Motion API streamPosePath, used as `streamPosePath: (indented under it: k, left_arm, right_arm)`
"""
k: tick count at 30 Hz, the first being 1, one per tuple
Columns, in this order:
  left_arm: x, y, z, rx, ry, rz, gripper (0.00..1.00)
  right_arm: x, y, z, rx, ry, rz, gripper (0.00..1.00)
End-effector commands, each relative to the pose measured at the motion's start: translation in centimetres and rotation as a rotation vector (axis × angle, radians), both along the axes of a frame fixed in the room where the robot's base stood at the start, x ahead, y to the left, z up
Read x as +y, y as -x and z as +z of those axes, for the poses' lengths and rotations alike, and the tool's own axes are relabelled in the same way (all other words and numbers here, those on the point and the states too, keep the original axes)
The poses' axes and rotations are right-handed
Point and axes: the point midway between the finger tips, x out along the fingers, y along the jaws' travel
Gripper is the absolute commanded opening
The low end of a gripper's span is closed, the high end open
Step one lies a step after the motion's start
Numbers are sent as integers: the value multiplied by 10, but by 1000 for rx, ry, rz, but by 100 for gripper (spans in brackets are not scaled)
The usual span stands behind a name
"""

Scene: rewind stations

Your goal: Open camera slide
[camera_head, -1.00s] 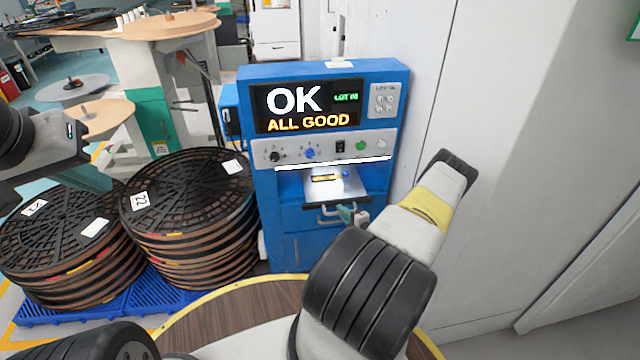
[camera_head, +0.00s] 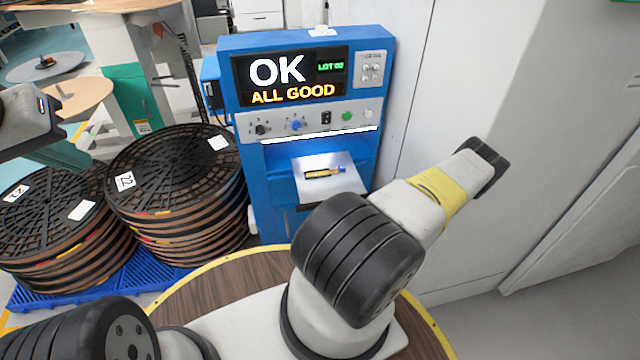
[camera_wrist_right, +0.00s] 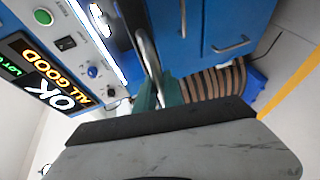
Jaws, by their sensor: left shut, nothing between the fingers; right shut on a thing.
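The camera slide (camera_head: 312,187) is a silver tray in the blue inspection machine (camera_head: 268,180). It stands out from the opening under a bright light strip. A small brass-coloured part with a blue tip (camera_head: 323,173) lies on it. In the right wrist view, my right gripper (camera_wrist_right: 160,95) has teal fingers shut on the metal handle (camera_wrist_right: 148,55). In the head view, my right arm hides this gripper and the handle. My left gripper (camera_head: 65,156) is shut and empty at the left edge, above the reel stacks and well away from the machine.
The machine's screen (camera_head: 290,77) reads "OK ALL GOOD". Stacks of black reels (camera_head: 170,175) stand on a blue pallet (camera_head: 150,275) left of the machine. A grey wall panel (camera_head: 520,110) closes off the right side. A round wooden top with a yellow rim (camera_head: 225,285) is in front.

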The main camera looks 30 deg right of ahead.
Motion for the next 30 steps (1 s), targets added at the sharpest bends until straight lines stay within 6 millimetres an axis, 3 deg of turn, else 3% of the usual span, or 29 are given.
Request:
streamPosePath:
  k: [6,7,10,22,30]
  left_arm:
    - [0,0,0,0,0,0,0]
    - [0,0,0,0,0,0,0]
    - [0,0,0,0,0,0,0]
    - [0,0,0,0,0,0,0]
    - [0,0,0,0,0,0,0]
  right_arm:
    - [0,0,-1,2,0,1,0]
    - [0,0,-1,2,0,1,15]
    - [0,0,-1,1,0,1,34]
    - [-1,6,1,1,0,0,34]
    - [-9,49,8,2,0,-2,34]
